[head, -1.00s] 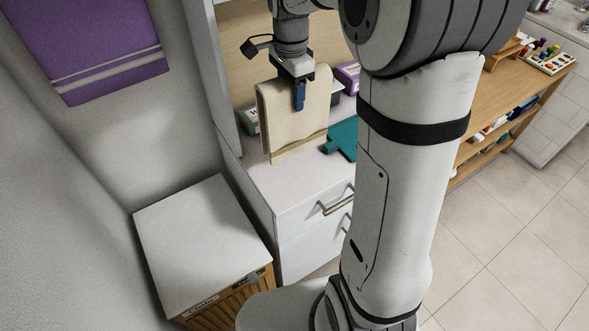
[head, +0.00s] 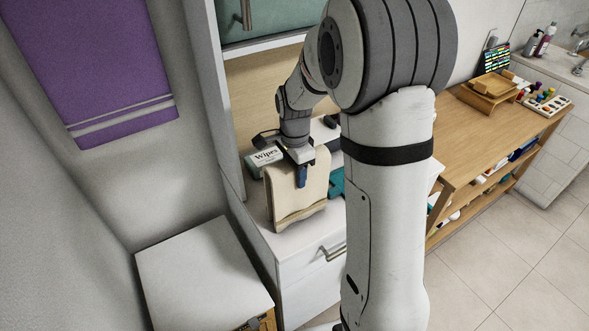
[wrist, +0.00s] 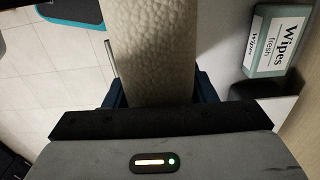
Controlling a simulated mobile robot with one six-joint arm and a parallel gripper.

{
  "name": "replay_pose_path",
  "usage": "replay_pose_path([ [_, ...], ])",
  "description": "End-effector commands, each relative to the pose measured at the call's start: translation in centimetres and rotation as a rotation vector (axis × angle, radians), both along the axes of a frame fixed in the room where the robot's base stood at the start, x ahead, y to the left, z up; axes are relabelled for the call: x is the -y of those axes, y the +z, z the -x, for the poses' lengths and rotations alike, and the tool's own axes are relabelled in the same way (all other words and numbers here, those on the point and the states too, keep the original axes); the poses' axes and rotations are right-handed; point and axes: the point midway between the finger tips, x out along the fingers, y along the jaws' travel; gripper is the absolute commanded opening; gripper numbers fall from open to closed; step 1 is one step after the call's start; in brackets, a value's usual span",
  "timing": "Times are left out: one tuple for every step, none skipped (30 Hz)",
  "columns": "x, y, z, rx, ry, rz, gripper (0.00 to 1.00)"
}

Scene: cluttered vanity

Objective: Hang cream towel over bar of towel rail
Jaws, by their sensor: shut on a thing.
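My gripper (head: 303,178) is shut on the cream towel (head: 298,200) at its upper edge. The towel hangs folded from the fingers in front of the white cabinet and over the front of its counter. In the wrist view the towel (wrist: 150,50) runs up between the two dark blue fingers (wrist: 158,90). A purple towel (head: 100,75) hangs at the upper left; any bar behind it is hidden. No bare rail bar can be made out in either view.
A wipes box (head: 264,160) stands on the counter behind the towel; it also shows in the wrist view (wrist: 277,40). A teal item (head: 337,182) lies right of the towel. A white-topped hamper (head: 200,275) stands at lower left. A wooden shelf unit (head: 470,140) is at right.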

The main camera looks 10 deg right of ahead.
Motion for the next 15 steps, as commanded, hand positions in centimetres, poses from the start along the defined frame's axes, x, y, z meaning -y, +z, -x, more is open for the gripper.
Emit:
replay_pose_path([
  [-0.02, 0.02, -0.02, 0.001, 0.0, 0.0, 0.09],
  [-0.02, 0.03, -0.02, 0.001, 0.0, 0.0, 0.09],
  [-0.02, 0.03, -0.01, 0.001, 0.0, 0.0, 0.09],
  [-0.02, 0.01, -0.01, 0.001, 0.001, 0.0, 0.09],
  [-0.02, -0.05, -0.01, 0.001, 0.001, 0.0, 0.09],
  [-0.03, -0.2, -0.01, 0.0, 0.001, 0.0, 0.09],
  [-0.03, -0.33, -0.01, 0.0, 0.001, 0.0, 0.09],
  [-0.03, -0.44, -0.01, 0.0, 0.001, 0.0, 0.09],
  [-0.04, -0.56, -0.01, 0.0, 0.001, 0.0, 0.09],
  [-0.05, -0.42, 0.0, 0.0, 0.001, 0.0, 0.53],
  [-0.05, -0.39, 0.0, 0.0, 0.001, 0.0, 0.56],
  [-0.05, -0.39, 0.0, 0.0, 0.001, 0.0, 0.59],
  [-0.06, -0.39, 0.01, 0.0, 0.001, 0.0, 0.61],
  [-0.06, -0.38, 0.01, 0.0, 0.001, 0.0, 0.64],
  [-0.06, -0.38, 0.01, 0.0, 0.001, 0.0, 0.67],
])
